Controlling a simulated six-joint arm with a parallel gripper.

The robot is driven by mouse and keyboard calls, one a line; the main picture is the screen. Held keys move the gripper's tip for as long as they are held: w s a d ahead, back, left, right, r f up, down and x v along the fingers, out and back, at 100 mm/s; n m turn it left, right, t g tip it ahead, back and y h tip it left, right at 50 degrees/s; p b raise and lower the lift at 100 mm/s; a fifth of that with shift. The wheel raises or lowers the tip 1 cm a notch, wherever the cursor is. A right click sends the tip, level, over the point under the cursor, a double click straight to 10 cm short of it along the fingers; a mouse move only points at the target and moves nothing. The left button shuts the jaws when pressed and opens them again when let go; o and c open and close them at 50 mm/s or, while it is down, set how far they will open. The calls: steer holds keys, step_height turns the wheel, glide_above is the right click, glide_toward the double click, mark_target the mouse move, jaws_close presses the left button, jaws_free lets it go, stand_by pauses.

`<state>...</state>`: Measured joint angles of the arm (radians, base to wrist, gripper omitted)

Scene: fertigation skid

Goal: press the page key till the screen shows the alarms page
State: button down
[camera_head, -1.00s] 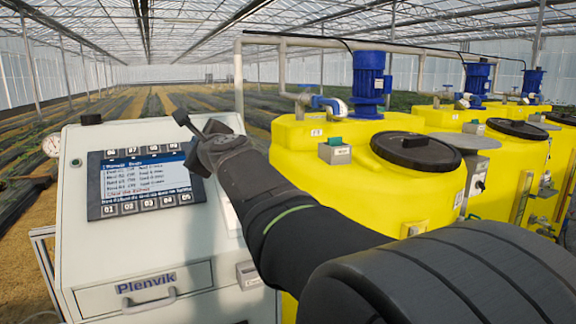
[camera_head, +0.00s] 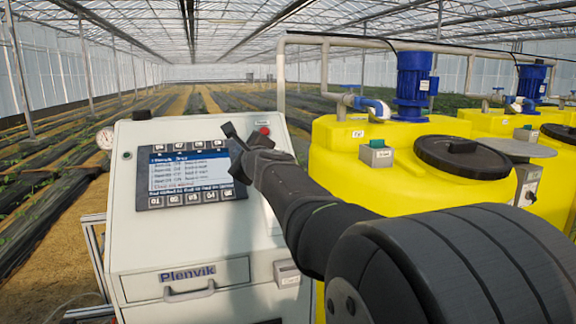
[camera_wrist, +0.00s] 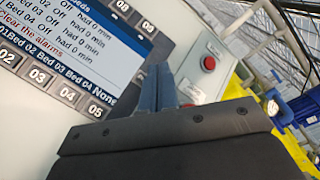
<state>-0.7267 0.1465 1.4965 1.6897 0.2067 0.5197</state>
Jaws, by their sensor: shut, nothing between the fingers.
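The control panel's screen (camera_head: 188,172) is lit, with a dark title bar and white rows. In the wrist view, part of the screen (camera_wrist: 75,40) shows bed rows reading "Off had 0 min", a line "Clear the alarms" and a bottom strip of bed names ending in "None". Numbered keys run above and below it; 04 (camera_wrist: 67,95) and 05 (camera_wrist: 95,109) are readable below. I cannot tell which is the page key. My gripper (camera_head: 230,130) is shut and empty, near the screen's upper right corner, partly hiding that corner. Its fingers (camera_wrist: 158,82) show in the wrist view; contact is not visible.
A red button (camera_head: 265,130) sits right of my gripper on the cabinet (camera_head: 130,235), and also shows in the wrist view (camera_wrist: 209,63). A drawer (camera_head: 190,280) is below. Yellow tanks (camera_head: 350,165) with blue motors stand at the right.

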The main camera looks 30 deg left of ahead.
mark_target(242, 185)
steer(key=shift+w+a+f, duration=0.5)
steer(key=shift+w+f, duration=0.05)
steer(key=shift+f, duration=0.25)
steer(key=shift+w+a+f, duration=0.5)
steer(key=shift+f, duration=0.3)
steer(key=shift+f, duration=0.1)
stand_by(1.0)
steer(key=shift+w+a+f, duration=0.2)
steer(key=shift+w+a+f, duration=0.15)
steer(key=shift+f, duration=0.15)
stand_by(0.6)
stand_by(0.4)
steer(key=shift+s+d+r, duration=0.35)
steer(key=shift+r, duration=0.2)
steer(key=shift+r, duration=0.15)
steer(key=shift+s+d+r, duration=0.6)
steer(key=shift+r, duration=0.3)
steer(key=shift+s+d+r, duration=0.6)
steer(key=shift+r, duration=0.25)
stand_by(1.4)
